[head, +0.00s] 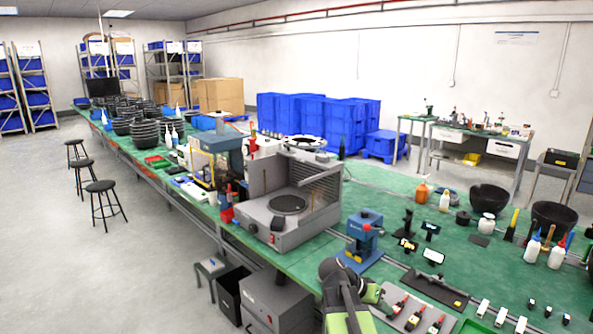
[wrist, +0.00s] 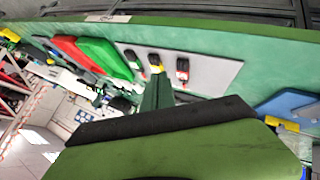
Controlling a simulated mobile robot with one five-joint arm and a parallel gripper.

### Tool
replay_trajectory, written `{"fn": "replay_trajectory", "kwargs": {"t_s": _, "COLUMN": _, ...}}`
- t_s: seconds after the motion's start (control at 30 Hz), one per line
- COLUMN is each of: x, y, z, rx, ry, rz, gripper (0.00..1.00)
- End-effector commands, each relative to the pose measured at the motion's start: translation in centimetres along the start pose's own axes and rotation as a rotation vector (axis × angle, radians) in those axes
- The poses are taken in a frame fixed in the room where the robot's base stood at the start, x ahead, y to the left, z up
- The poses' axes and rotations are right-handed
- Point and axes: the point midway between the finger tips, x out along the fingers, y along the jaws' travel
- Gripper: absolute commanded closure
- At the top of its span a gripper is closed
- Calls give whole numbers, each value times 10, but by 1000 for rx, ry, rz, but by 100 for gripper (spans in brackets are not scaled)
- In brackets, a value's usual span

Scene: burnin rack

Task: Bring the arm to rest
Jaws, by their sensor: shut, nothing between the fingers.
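My arm (head: 345,295), dark grey and green, shows at the bottom middle of the head view, over the front edge of the green bench (head: 385,195). My gripper (wrist: 157,93) shows in the wrist view as a narrow green tip beyond a wide dark and green part of my arm. It looks shut and empty. It points towards a grey board (wrist: 212,72) with several small red and black tools; whether it touches the bench cannot be told. The board also shows in the head view (head: 396,322), just right of my arm.
A blue press (head: 364,238) stands close behind my arm, and a grey machine (head: 285,200) stands to its left. A black tray (head: 435,289), small bottles and bowls crowd the bench to the right. Stools (head: 102,187) stand on open floor at left.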

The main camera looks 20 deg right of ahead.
Motion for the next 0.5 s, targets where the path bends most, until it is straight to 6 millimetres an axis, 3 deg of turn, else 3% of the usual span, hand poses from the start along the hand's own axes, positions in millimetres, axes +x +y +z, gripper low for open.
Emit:
{"fn": "replay_trajectory", "kwargs": {"t_s": 0.03, "x": -29, "y": -26, "z": 22, "rx": -76, "ry": -17, "rz": -73, "gripper": 100}}
{"fn": "replay_trajectory", "kwargs": {"t_s": 0.1, "x": -64, "y": -62, "z": 58, "rx": -197, "ry": -56, "rz": -182, "gripper": 100}}
{"fn": "replay_trajectory", "kwargs": {"t_s": 0.2, "x": -112, "y": -104, "z": 116, "rx": -391, "ry": -120, "rz": -344, "gripper": 100}}
{"fn": "replay_trajectory", "kwargs": {"t_s": 0.3, "x": -152, "y": -128, "z": 172, "rx": -588, "ry": -194, "rz": -509, "gripper": 100}}
{"fn": "replay_trajectory", "kwargs": {"t_s": 0.4, "x": -176, "y": -138, "z": 214, "rx": -778, "ry": -271, "rz": -696, "gripper": 100}}
{"fn": "replay_trajectory", "kwargs": {"t_s": 0.5, "x": -189, "y": -144, "z": 227, "rx": -907, "ry": -276, "rz": -790, "gripper": 100}}
